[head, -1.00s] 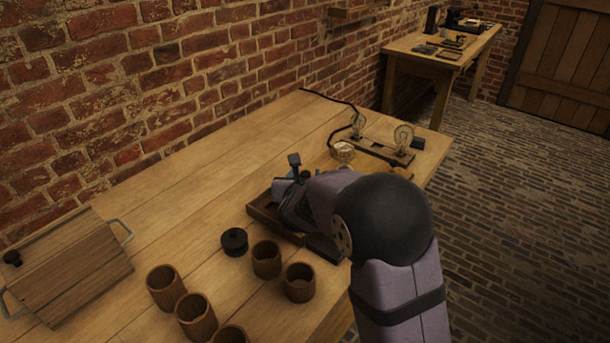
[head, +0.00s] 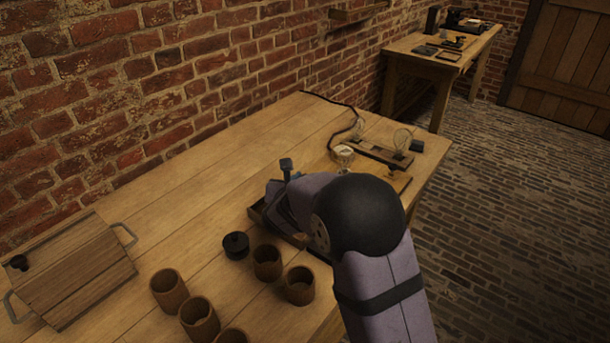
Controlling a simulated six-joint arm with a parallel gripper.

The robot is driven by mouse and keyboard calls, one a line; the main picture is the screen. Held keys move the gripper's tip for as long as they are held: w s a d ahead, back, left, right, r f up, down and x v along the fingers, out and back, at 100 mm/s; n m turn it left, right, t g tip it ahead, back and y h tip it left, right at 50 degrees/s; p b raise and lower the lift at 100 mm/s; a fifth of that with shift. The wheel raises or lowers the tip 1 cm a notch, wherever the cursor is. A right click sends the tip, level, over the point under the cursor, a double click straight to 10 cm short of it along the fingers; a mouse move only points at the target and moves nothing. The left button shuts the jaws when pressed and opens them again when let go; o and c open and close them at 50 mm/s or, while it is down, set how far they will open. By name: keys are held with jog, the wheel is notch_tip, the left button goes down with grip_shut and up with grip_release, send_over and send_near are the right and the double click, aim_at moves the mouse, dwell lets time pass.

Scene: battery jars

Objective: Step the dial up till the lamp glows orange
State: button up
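Two clear glass bulbs stand on a dark wooden strip at the far right of the table: a left bulb (head: 358,126) and a right bulb (head: 402,140). Neither shows an orange glow. A small round pale-faced fitting (head: 343,154) sits in front of the strip; I cannot tell whether it is the dial. My gripper (head: 277,192) is low over a shallow wooden tray (head: 257,217), left of the lamp strip and apart from it. My own arm hides most of the tray and the fingertips, so I cannot tell whether the fingers are open or holding something.
Several brown cups (head: 268,262) stand at the front, beside a black round knob-like piece (head: 236,245). A wooden box with metal handles (head: 75,270) is at the left. A small wooden board (head: 396,181) lies near the right edge. The table's back left is clear.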

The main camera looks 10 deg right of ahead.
jog(key=m+h+p, duration=0.1)
jog(key=m+g+h+p, duration=0.1)
jog(key=shift+w+a+r+h+p, duration=0.1)
jog(key=shift+a+h+p, duration=0.2)
jog(key=shift+p, duration=0.05)
jog(key=shift+m+g+h+p, duration=0.55)
jog(key=shift+m+g+h, duration=0.2)
jog(key=shift+m, duration=0.35)
jog(key=shift+h, duration=0.25)
jog(key=o, duration=1.1)
jog(key=shift+c, duration=0.2)
jog(key=shift+b+v, duration=0.45)
jog(key=shift+v, duration=3.15)
